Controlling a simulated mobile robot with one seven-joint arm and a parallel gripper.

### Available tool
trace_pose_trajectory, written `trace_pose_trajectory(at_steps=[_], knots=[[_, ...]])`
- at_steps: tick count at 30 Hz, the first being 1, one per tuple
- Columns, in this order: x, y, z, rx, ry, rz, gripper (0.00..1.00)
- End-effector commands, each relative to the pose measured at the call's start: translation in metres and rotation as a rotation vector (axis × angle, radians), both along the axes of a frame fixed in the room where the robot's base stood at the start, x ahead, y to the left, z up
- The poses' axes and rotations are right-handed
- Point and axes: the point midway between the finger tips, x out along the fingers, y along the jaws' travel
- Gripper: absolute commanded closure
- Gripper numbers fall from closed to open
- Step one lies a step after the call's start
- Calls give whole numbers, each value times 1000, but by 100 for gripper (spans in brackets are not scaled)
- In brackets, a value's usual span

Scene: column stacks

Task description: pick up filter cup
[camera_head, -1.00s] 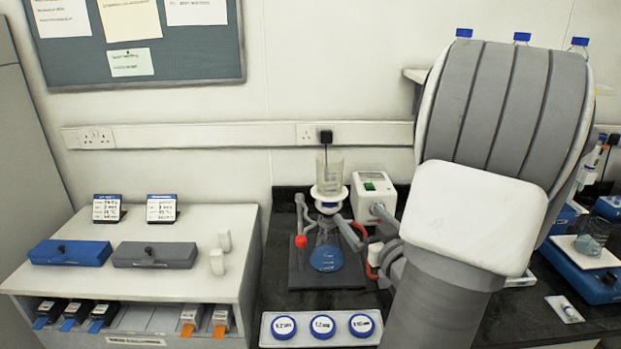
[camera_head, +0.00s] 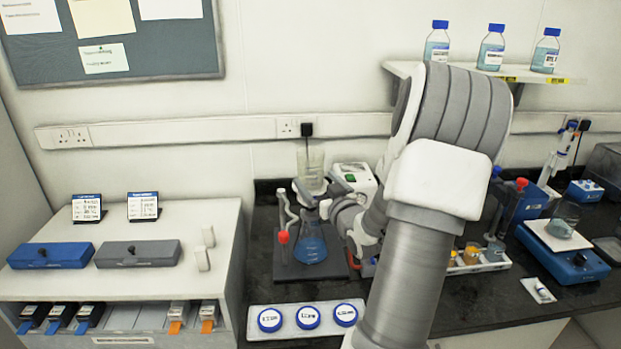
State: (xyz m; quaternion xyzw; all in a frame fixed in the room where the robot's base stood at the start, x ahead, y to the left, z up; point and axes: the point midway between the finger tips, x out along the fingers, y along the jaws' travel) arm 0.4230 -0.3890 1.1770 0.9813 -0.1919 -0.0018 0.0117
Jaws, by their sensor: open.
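The filter cup (camera_head: 311,165) is a clear glass cylinder on a white base. It stands upright over a conical flask (camera_head: 310,246) holding blue liquid, on a dark stand plate. My gripper (camera_head: 321,198) is at the cup's lower part, just below and in front of the glass. It is open. My wrist and gripper partly cover the cup's white base and the flask's neck. Whether the fingers are around the base or only beside it, or touch it, I cannot tell.
A white pump box (camera_head: 354,178) is close behind on the right. A tray with blue round lids (camera_head: 308,317) lies in front. A shelf with bottles (camera_head: 492,46) hangs at upper right.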

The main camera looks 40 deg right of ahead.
Motion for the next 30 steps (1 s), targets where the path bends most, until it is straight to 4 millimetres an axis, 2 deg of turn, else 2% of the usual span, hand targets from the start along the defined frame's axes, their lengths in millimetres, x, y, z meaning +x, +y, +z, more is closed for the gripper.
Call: trace_pose_trajectory(at_steps=[6, 9, 17, 30], knots=[[31, -12, 6, 1, -2, 2, 0], [40, -15, 5, 2, 0, 2, 0], [42, -16, 4, 1, 1, 1, 0], [42, -16, 4, 1, 1, 1, 77]])
